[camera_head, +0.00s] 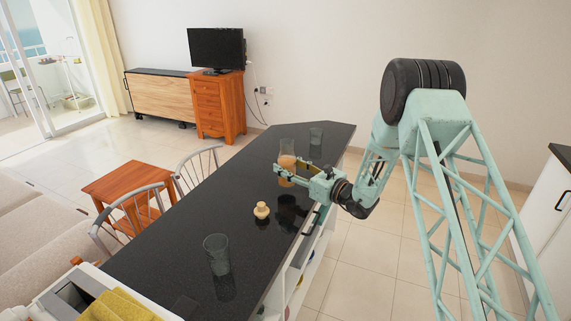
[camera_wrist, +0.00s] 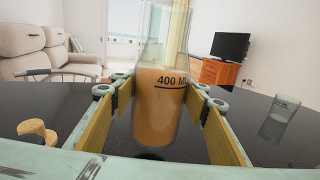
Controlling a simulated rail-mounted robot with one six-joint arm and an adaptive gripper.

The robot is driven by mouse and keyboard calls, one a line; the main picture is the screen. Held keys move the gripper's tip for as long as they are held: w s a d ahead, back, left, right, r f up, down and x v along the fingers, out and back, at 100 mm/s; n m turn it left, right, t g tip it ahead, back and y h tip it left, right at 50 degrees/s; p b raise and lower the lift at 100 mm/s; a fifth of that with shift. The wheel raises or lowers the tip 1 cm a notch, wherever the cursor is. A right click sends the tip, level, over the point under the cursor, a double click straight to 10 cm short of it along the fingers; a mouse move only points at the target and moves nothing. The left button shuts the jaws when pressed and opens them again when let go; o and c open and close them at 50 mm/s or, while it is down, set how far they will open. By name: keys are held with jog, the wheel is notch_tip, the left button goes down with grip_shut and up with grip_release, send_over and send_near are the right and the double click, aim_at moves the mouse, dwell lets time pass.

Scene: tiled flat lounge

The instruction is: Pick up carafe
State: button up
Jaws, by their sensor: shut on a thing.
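The carafe (camera_head: 287,158) is clear glass with orange liquid inside. It stands upright at the far part of the dark countertop (camera_head: 180,235). In the wrist view the carafe (camera_wrist: 158,95) fills the middle and shows a black "400 M" mark. My gripper (camera_head: 282,170) reaches it from the right, low on its body. In the wrist view my gripper (camera_wrist: 158,105) has one yellow-padded finger on each side of the carafe and is shut on it. I cannot tell whether the carafe's base touches the countertop.
A grey glass (camera_head: 316,136) stands behind the carafe, right of it in the wrist view (camera_wrist: 280,118). Chairs (camera_head: 200,168) line the left edge. The countertop between them is clear.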

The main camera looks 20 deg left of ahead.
jog(key=s+d+r+p, duration=0.1)
jog(key=s+d, duration=0.5)
jog(key=s, duration=0.2)
jog(key=shift+s, duration=0.3)
dwell(0.6)
jog(key=shift+s+d, duration=0.15)
jog(key=shift+d, duration=0.1)
dwell(1.0)
